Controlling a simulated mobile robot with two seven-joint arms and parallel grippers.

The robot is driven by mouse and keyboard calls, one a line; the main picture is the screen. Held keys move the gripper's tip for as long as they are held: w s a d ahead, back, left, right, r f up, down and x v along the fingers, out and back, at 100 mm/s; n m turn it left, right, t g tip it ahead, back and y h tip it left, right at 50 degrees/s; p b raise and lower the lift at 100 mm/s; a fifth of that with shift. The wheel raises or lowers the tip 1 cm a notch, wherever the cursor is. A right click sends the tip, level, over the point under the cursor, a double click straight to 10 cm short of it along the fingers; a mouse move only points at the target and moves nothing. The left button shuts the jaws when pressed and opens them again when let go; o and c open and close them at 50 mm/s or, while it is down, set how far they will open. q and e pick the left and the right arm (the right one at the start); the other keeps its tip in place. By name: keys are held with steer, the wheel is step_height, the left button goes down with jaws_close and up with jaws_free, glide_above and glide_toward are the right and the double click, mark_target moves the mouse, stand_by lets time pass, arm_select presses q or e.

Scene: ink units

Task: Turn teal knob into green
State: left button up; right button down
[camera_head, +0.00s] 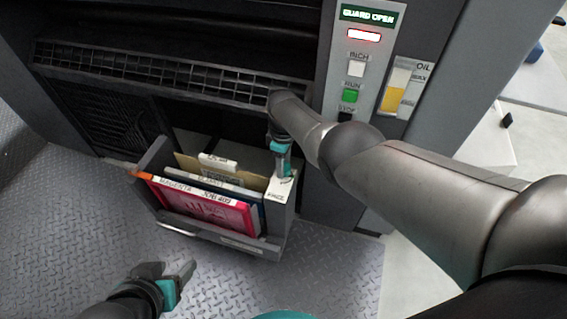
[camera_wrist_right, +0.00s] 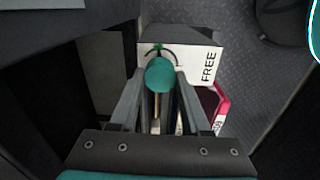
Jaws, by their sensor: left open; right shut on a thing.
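The teal knob (camera_wrist_right: 159,75) sits on a white plate (camera_wrist_right: 195,62) marked FREE, with a dark arc and a small green mark (camera_wrist_right: 158,47) just above the knob in the right wrist view. My right gripper (camera_wrist_right: 160,82) is shut on the knob, a finger on each side. Where the knob points cannot be told. In the head view my right gripper (camera_head: 282,172) reaches down to the white plate (camera_head: 279,188) at the right end of the open drawer, hiding the knob. My left gripper (camera_head: 180,271) is open and empty, low over the floor.
The pulled-out drawer (camera_head: 205,236) holds a magenta folder (camera_head: 205,208) and several other plates. The machine's control panel (camera_head: 362,60) shows GUARD OPEN, a lit red lamp and a green RUN button (camera_head: 351,96). An oil gauge (camera_head: 398,88) is beside it. Treadplate floor (camera_head: 60,230) is clear at left.

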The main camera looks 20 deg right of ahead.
arm_select(q)
steer(key=shift+r, duration=0.1)
stand_by(0.3)
arm_select(e)
steer(key=shift+c, duration=1.8)
jaws_free()
steer(key=shift+r+p, duration=0.45)
step_height(320, 180, up, 2)
steer(key=shift+r+p, duration=0.2)
steer(key=shift+p, duration=0.95)
step_height(320, 180, up, 6)
steer(key=p, duration=0.5)
steer(key=shift+f, duration=0.15)
arm_select(q)
steer(key=s+a+f+g+p, duration=0.1)
steer(key=s+a+f, duration=0.1)
steer(key=s+f, duration=0.2)
steer(key=s+a+f+g+y+p, duration=0.1)
steer(key=s+a+f+p, duration=0.1)
steer(key=f, duration=0.8)
steer(key=s+a+f+g+p, duration=0.2)
steer(key=s+a+f, duration=0.2)
steer(key=s+f, duration=0.2)
steer(key=shift+f+y, duration=0.4)
steer(key=shift+f, duration=0.05)
arm_select(e)
step_height(320, 180, up, 6)
